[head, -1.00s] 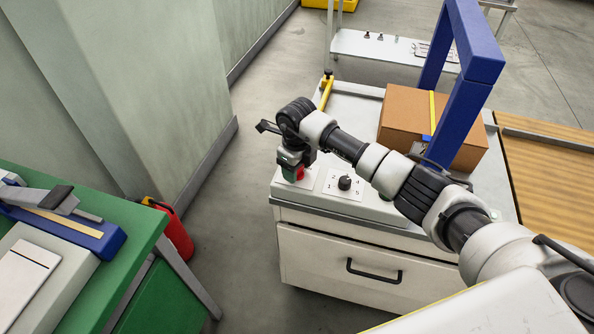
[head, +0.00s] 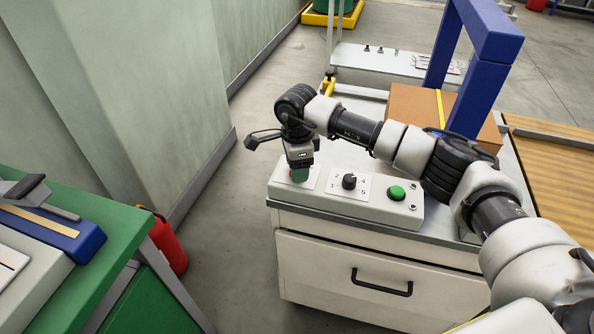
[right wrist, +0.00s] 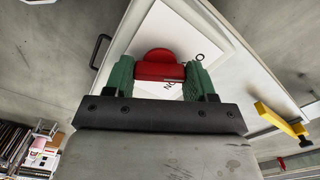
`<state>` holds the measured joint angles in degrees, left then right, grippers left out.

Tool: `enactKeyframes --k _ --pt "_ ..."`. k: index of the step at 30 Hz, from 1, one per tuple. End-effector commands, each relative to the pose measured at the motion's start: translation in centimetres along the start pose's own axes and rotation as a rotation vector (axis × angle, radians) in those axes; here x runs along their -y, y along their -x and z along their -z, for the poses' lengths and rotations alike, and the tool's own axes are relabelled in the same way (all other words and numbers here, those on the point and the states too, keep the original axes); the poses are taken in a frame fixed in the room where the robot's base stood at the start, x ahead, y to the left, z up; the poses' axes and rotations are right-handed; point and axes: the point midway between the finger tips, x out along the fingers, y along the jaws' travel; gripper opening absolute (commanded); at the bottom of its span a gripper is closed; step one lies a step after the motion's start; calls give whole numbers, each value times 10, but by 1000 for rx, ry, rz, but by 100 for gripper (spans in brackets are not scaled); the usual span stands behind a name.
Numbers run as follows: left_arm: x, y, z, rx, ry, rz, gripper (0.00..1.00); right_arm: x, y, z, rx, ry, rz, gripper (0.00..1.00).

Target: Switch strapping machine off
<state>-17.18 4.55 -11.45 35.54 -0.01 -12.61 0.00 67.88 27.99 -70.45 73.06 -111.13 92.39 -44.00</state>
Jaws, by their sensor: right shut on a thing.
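The strapping machine is a pale cabinet with a blue arch (head: 487,38) and a sloped control panel (head: 330,209). Its red rotary switch (right wrist: 160,70) sits on a white label plate with an "O" and an upside-down "ON" in the right wrist view. My right gripper (head: 300,173) is over the left end of the panel; its green fingers (right wrist: 160,77) are shut on the switch's red handle, one on each side. In the head view the gripper hides most of the switch. I cannot tell exactly which mark the handle points to. My left gripper is not in view.
A black numbered knob (head: 349,181) and a green button (head: 397,193) are right of the switch. A strapped carton (head: 412,106) stands under the arch. A green bench (head: 92,225) is at left, with a red container (head: 168,245) beside it. A drawer handle (head: 381,284) sticks out below.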

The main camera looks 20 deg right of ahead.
Motion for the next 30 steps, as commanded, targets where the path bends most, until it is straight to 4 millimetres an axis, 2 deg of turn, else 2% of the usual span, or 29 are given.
enactKeyframes --k 7,24,25,29,30 --pt "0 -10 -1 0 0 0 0 1 0 0 2 87 3 32" --pt "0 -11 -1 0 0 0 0 1 2 0 2 117 4 32" --pt "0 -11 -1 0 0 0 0 1 2 0 2 116 4 60" --pt "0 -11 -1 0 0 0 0 1 2 0 2 116 3 80" --pt "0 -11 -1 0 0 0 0 1 1 0 2 115 3 81"
